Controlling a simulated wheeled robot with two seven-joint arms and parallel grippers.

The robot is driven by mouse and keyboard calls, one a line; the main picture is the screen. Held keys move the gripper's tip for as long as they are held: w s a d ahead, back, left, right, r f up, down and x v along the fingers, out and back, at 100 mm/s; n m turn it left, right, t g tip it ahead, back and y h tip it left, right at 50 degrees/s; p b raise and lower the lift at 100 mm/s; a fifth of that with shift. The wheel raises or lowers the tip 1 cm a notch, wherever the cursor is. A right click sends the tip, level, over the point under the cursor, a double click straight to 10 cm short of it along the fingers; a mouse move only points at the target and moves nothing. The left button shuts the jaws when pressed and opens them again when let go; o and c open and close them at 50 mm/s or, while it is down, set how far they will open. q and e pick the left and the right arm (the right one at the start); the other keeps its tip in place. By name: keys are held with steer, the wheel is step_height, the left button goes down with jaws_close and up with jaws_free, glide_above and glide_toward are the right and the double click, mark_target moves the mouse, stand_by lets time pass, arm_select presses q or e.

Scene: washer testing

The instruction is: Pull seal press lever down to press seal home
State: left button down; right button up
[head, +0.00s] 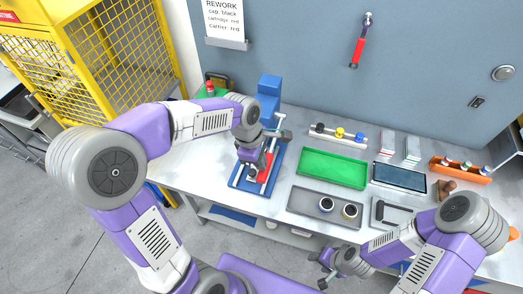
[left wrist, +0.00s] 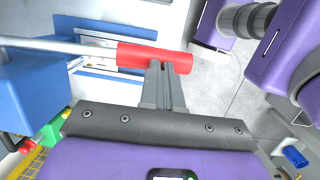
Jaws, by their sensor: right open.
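The blue seal press (head: 269,90) stands at the table's back left, with its blue base (head: 240,184) in front. Its lever shows in the left wrist view as a grey rod (left wrist: 60,45) with a red handle (left wrist: 140,54); red also shows over the base in the head view (head: 266,163). My left gripper (left wrist: 162,68) has its fingers together at the red handle, overlapping its near edge and not straddling it. Contact is hard to tell. The seal is not clearly visible. My right gripper (head: 333,275) is open and empty in front of the table.
Right of the press are a green tray (head: 333,167) and a grey tray (head: 300,208) with two round parts. A rack (head: 338,137) with coloured caps stands behind. A green box with a red button (head: 211,87) is at the back left.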

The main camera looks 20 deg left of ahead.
arm_select(q)
steer(key=s+p+v, duration=0.1)
steer(key=p+v, duration=0.2)
steer(key=v, duration=1)
steer(key=shift+r, duration=0.3)
steer(key=shift+s, duration=0.15)
